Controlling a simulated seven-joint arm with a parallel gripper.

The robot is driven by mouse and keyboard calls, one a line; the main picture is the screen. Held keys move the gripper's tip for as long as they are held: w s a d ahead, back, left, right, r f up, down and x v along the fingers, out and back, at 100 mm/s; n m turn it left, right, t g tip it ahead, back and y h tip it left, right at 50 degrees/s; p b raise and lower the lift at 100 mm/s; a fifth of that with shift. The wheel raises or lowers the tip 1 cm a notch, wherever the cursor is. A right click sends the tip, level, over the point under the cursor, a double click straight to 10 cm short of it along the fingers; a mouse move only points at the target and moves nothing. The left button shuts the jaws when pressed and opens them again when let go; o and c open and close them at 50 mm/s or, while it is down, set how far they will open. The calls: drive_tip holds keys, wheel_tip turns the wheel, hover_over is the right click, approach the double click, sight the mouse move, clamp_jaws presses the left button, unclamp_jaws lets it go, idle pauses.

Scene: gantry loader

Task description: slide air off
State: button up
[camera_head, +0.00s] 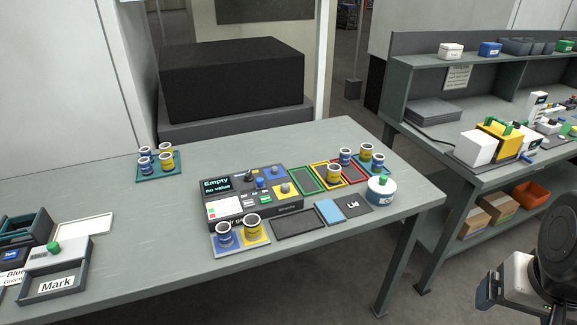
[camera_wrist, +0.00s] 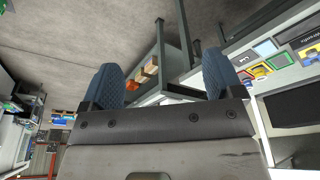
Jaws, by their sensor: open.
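The control panel (camera_head: 250,203) stands on the grey table, with a screen reading "Empty no value". Its face carries blue, grey and yellow sections with small knobs, buttons and switches. The controls are too small to tell which one is the air slide or how it is set. My gripper (camera_wrist: 163,82) shows in the wrist view with its two blue fingers wide apart and nothing between them. In the head view my arm's end is at the lower right edge, well away from the panel. The panel also seems to show at the wrist view's upper right, but unclearly.
Cups stand on a blue and yellow tray (camera_head: 240,251) before the panel and on a teal tray (camera_head: 159,175) behind left. Coloured frames (camera_head: 307,181) and a white round pot with green knob (camera_head: 381,191) lie right. A second bench (camera_head: 480,169) stands right.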

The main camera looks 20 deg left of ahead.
drive_tip(key=shift+w+a+r, duration=0.15)
drive_tip(key=shift+w, duration=0.2)
drive_tip(key=c, duration=0.5)
drive_tip(key=w+a+r+n, duration=0.1)
drive_tip(key=w+a, duration=0.2)
drive_tip(key=w, duration=0.1)
drive_tip(key=w+a+r+n, duration=0.1)
drive_tip(key=w+a, duration=0.2)
drive_tip(key=w, duration=0.2)
drive_tip(key=w+a+r+n, duration=0.1)
drive_tip(key=w+a, duration=0.2)
drive_tip(key=w, duration=0.1)
drive_tip(key=shift+w+r+g+y, duration=0.1)
drive_tip(key=shift+w+g+y, duration=0.2)
drive_tip(key=shift+c, duration=0.3)
drive_tip(key=n+g, duration=0.2)
drive_tip(key=n, duration=0.6)
hover_over(260, 179)
drive_tip(key=f, duration=1.4)
drive_tip(key=shift+d, duration=0.4)
drive_tip(key=shift+a+f, duration=0.3)
drive_tip(key=shift+a, duration=0.15)
drive_tip(key=shift+f, duration=0.1)
drive_tip(key=shift+f, duration=3.8)
